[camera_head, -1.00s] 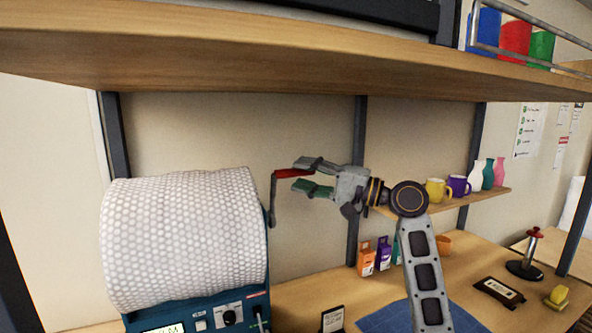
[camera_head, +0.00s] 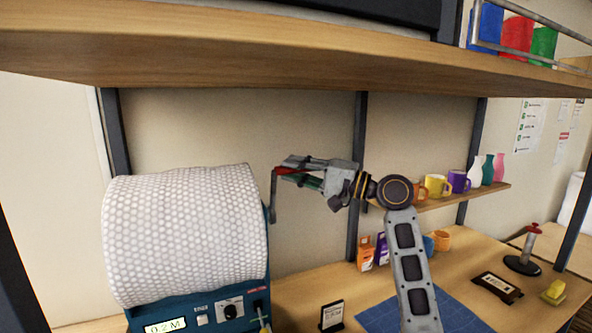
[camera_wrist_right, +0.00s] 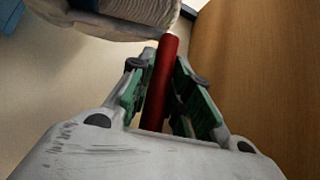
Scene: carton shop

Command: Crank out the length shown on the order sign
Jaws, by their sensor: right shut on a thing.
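A large roll of white bubble wrap (camera_head: 185,235) sits on a blue dispenser (camera_head: 200,312) at the left. The dispenser's display (camera_head: 166,326) appears to read 0.2 M. A dark crank arm (camera_head: 273,200) with a red handle (camera_wrist_right: 167,65) is on the roll's right side. My right gripper (camera_head: 287,170) is shut on the red handle. In the right wrist view the handle lies between the green-padded fingers. A small black sign with a white label (camera_head: 332,316) stands on the table; its text is too small to read. My left gripper is not in view.
A wooden shelf (camera_head: 300,55) runs overhead, above my right arm. Mugs and vases stand on a low shelf (camera_head: 450,196) behind the arm. A blue mat (camera_head: 460,318), small boxes (camera_head: 366,255) and a red-knobbed stand (camera_head: 525,255) are on the table (camera_head: 300,293).

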